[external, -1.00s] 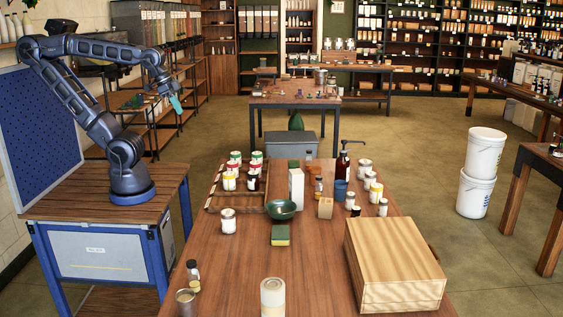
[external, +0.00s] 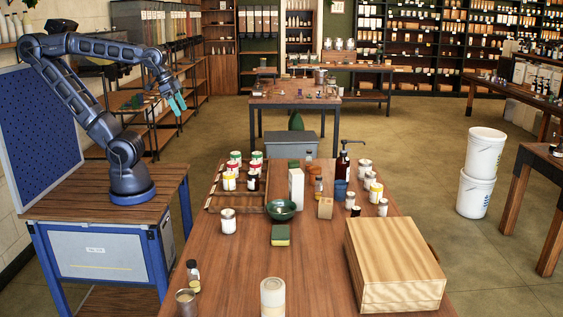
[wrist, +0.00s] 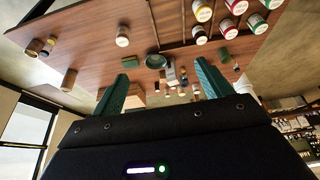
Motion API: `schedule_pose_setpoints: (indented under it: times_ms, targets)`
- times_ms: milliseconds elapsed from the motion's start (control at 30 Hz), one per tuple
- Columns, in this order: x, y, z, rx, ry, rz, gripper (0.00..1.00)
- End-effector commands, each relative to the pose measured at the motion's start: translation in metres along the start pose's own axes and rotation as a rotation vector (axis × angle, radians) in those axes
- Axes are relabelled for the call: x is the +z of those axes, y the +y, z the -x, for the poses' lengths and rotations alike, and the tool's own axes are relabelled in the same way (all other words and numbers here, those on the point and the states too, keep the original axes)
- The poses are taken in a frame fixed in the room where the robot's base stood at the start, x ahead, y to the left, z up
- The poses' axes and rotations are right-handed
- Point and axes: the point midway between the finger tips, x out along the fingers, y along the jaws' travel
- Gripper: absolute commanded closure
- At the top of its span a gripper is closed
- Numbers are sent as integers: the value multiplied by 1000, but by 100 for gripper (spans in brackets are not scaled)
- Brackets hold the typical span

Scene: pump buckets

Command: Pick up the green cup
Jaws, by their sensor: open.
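My gripper (external: 179,105) is open and empty, with teal fingers spread apart. It hangs in the air to the left of the table, well away from the green bowl. In the wrist view both fingers (wrist: 162,72) are apart with nothing held.
A green-and-yellow sponge (external: 281,236) lies in front of the bowl. A tray (external: 222,203) with several jars is behind left. A white carton (external: 296,187), a blue cup (external: 340,190) and several jars stand behind right. A large wooden box (external: 394,265) fills the front right.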

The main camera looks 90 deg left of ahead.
Motion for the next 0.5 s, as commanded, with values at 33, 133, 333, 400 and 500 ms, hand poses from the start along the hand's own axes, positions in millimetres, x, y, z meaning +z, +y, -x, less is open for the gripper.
schedule_pose_setpoints:
  times_ms: [33, 133, 333, 400, 500]
  targets:
    - [-7, -1, -1, -1, -7, 16, 22]
    - [-26, -6, -3, -4, -22, 68, 22]
    - [-75, -19, -14, -14, -58, 204, 22]
    - [-92, -24, -19, -18, -70, 251, 22]
    - [-116, -33, -29, -25, -87, 320, 22]
